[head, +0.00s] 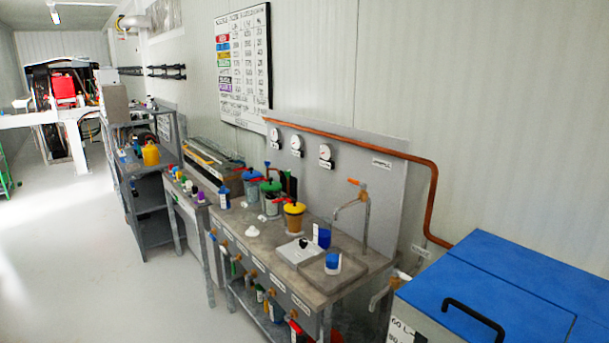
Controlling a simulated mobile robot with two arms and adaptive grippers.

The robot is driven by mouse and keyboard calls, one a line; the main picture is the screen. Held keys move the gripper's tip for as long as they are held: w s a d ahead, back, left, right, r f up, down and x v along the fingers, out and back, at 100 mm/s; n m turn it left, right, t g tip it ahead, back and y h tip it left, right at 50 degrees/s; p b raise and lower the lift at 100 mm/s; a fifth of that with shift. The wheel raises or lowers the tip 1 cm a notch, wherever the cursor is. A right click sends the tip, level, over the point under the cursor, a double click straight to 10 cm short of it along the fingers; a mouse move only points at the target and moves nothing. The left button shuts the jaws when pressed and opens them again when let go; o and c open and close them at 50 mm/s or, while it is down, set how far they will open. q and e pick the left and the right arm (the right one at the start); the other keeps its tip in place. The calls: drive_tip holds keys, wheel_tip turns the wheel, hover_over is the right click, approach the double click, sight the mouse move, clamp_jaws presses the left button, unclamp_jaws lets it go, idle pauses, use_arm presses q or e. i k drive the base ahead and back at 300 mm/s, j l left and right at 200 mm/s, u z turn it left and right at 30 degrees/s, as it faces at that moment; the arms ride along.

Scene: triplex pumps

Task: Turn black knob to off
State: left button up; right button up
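A small dark round piece, perhaps the black knob (304,242), sits on a flat white unit (294,255) on the near part of the grey workbench. It is too small to tell which way it is set or whether it is a knob at all. Neither of my grippers shows in the head view.
The workbench (253,235) stands along the right wall with lidded pots, including a yellow-lidded one (294,214), a tap (360,206) and gauges (326,155). A blue-lidded chest (485,275) with a black handle (474,319) stands near right. The left floor (90,260) is clear.

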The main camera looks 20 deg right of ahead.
sight(303, 242)
drive_tip(key=i+l+z, duration=0.25)
drive_tip(key=z, duration=0.15)
drive_tip(key=i+l+z, duration=0.1)
drive_tip(key=i+z, duration=0.3)
